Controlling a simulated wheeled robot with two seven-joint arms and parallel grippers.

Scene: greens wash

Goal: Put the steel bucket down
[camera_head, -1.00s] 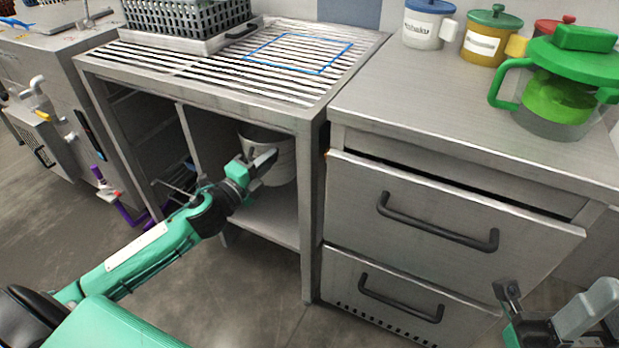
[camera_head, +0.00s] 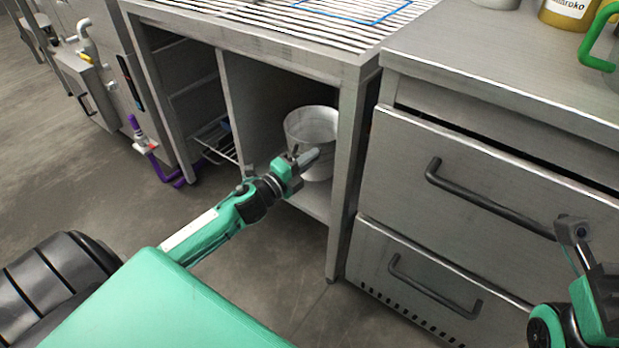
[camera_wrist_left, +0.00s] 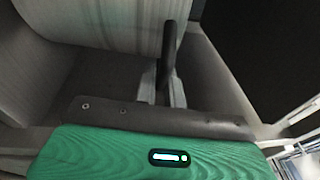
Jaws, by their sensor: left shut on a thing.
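The steel bucket (camera_head: 308,124) is upright inside the open compartment of the steel cabinet, above its shelf (camera_head: 312,203). I cannot tell whether its base touches the shelf. My left gripper (camera_head: 308,160) reaches in from the front and is shut on the near side of the bucket.
The cabinet's right post (camera_head: 347,170) and a divider panel (camera_head: 243,115) bound the compartment. A wire rack (camera_head: 215,140) is in the left bay. Drawers with black handles (camera_head: 485,200) stand to the right. The floor (camera_head: 290,285) in front is clear.

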